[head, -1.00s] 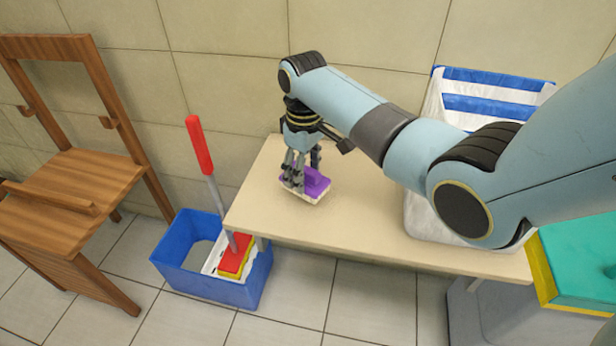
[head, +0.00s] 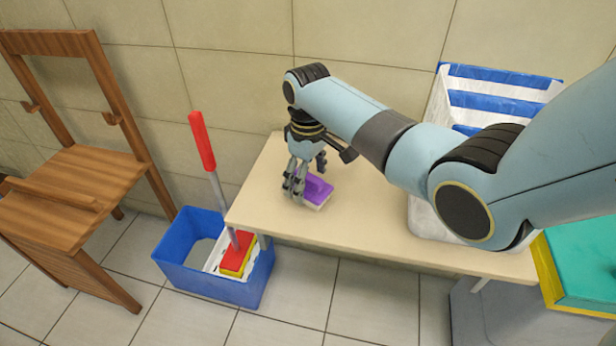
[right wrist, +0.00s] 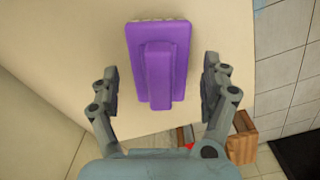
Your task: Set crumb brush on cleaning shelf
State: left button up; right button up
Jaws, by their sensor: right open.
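The crumb brush (head: 318,192) is purple with a raised handle and a pale bristle edge. It lies on the beige shelf (head: 370,235), near its left end. In the right wrist view the brush (right wrist: 158,62) sits between the two fingers without either one visibly touching it. My right gripper (head: 302,185) is open, pointing down over the brush, and partly hides it in the head view. It also shows in the right wrist view (right wrist: 160,85). My left gripper is out of view.
A blue bucket (head: 175,262) with a red-handled mop (head: 203,140) stands left of the shelf. A wooden chair (head: 75,190) is further left. A white and blue striped bin (head: 500,88) stands at the right. A teal and yellow box (head: 585,265) is at the lower right.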

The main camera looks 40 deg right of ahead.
aim_at(308, 176)
notch_tip(308, 176, up, 12)
jog(key=p, duration=0.3)
jog(key=shift+r, duration=0.15)
dwell(0.4)
